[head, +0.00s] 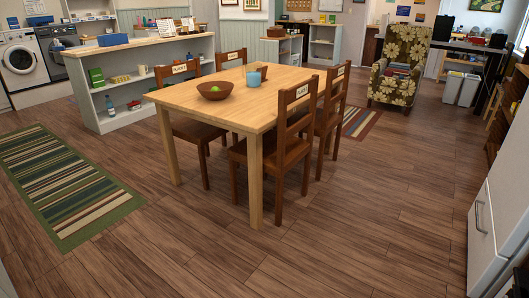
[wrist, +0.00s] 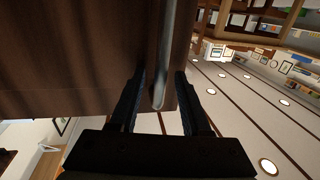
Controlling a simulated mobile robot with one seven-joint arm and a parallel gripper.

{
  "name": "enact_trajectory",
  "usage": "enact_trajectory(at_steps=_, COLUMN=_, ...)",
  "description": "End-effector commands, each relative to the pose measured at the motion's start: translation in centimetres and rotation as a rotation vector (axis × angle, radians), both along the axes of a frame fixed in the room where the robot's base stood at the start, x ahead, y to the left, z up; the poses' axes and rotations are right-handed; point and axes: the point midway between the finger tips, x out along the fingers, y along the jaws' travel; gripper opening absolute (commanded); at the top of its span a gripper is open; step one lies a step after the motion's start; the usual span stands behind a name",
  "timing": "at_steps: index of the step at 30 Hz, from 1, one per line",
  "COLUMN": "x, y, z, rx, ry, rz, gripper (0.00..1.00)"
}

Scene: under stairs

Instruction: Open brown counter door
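A dark brown door panel (wrist: 85,55) fills the upper left of the wrist view. A long grey metal handle (wrist: 168,45) runs along it near its right edge. My gripper (wrist: 160,76) is open, with one dark finger on each side of the handle's lower end. The handle lies between the fingers in the picture; I see gaps on both sides and cannot tell how deep it sits. The door looks closed, but its frame is out of view. I cannot make out this door or my gripper in the head view.
A wooden table (head: 240,95) with chairs, a brown bowl (head: 214,91) and a mug (head: 254,79) stands mid-room. A striped rug (head: 62,185) lies left. The foreground floor is clear.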

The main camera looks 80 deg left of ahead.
Motion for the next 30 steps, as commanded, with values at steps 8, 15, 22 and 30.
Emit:
enact_trajectory(at_steps=8, x=-0.1, y=-0.2, z=0.1, rx=0.003, ry=-0.002, rz=0.001, gripper=0.47)
enact_trajectory(at_steps=15, x=-2.1, y=-3.3, z=0.0, rx=0.000, ry=0.001, rz=-0.001, gripper=0.47)
enact_trajectory(at_steps=22, x=-4.8, y=-7.7, z=0.0, rx=-0.001, ry=0.002, rz=0.001, gripper=0.47)
enact_trajectory(at_steps=30, x=-6.6, y=-10.6, z=0.1, rx=0.001, ry=-0.001, rz=0.000, gripper=0.47)
